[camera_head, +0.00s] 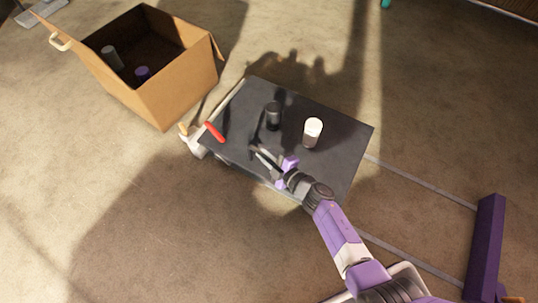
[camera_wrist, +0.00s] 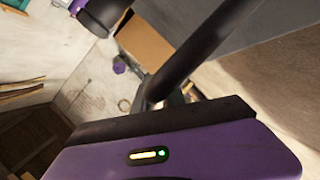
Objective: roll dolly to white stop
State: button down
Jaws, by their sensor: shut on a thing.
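The dolly (camera_head: 335,165) is a flat dark platform on the floor, in the middle of the head view. A pale bar, which looks like the white stop (camera_head: 196,148), lies along its left edge; I cannot tell whether they touch. My gripper (camera_head: 263,158) is over the dolly's front left part, shut on a thin dark part that looks like the dolly's handle. In the wrist view a dark bar (camera_wrist: 205,45) runs diagonally up from the gripper. The exact grip is hidden by the gripper body.
An open cardboard box (camera_head: 178,92) stands at upper left. Two pale floor rails (camera_head: 420,183) run right to a purple bar (camera_head: 485,245). Floor at lower left is clear.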

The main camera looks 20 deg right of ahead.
jog(key=shift+w+a, duration=0.2)
jog(key=shift+a, duration=0.05)
jog(key=c, duration=1.4)
grip_release()
jog(key=shift+o, duration=0.2)
jog(key=shift+d, duration=0.1)
jog(key=p+v, duration=0.3)
jog(key=v, duration=0.4)
jog(key=shift+s+d, duration=0.15)
jog(key=shift+s, duration=0.2)
jog(key=shift+r, duration=0.1)
